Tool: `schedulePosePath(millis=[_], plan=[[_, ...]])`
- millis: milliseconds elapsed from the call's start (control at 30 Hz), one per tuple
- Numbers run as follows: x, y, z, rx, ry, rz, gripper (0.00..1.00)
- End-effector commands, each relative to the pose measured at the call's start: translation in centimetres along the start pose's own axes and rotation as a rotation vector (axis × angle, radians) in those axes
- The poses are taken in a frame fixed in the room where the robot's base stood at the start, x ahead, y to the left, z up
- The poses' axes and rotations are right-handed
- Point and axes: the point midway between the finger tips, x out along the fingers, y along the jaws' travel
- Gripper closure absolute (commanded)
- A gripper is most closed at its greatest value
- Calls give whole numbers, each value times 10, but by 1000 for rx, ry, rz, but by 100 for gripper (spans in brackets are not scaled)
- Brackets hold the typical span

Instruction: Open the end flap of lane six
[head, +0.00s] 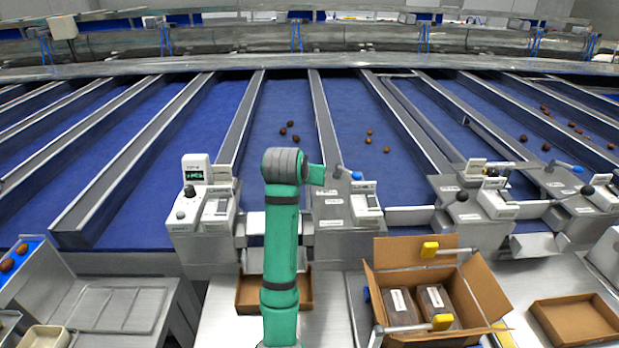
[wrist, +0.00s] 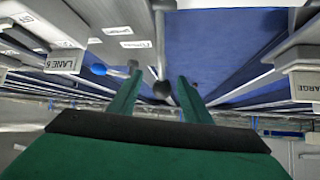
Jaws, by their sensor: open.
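In the wrist view, my gripper (wrist: 160,76) is open, its two green fingers apart on either side of a lever with a dark ball knob (wrist: 162,91). The ball shows between the fingers, with gaps visible on both sides. To the left is a "LANE 6" plate (wrist: 62,61) on a pale housing, with a blue-knobbed lever (wrist: 98,69) beside it. In the head view, the green end of my arm (head: 316,174) points right, close to a housing (head: 345,210) with a blue knob (head: 357,175). My arm hides the dark knob there, and I cannot make out the flap's state.
A blue lane (head: 285,100) with several dates runs behind my arm. An open carton (head: 472,297) with packs stands at front right, and an empty shallow box (head: 578,318) lies farther right. A control box (head: 203,205) stands left of my arm. A "LARGE" plate (wrist: 305,86) shows in the wrist view.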

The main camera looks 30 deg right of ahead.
Motion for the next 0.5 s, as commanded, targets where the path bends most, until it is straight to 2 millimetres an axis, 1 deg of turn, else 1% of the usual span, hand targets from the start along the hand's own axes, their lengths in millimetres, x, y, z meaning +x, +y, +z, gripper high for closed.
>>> schedulePosePath(millis=[33, 200, 333, 500], plan=[[-10, 0, -1, 1, 3, -1, 56], [-34, 0, -2, 2, 3, -1, 56], [-43, 1, -2, 2, 3, 0, 56], [-46, 1, -1, 2, 2, 0, 56]])
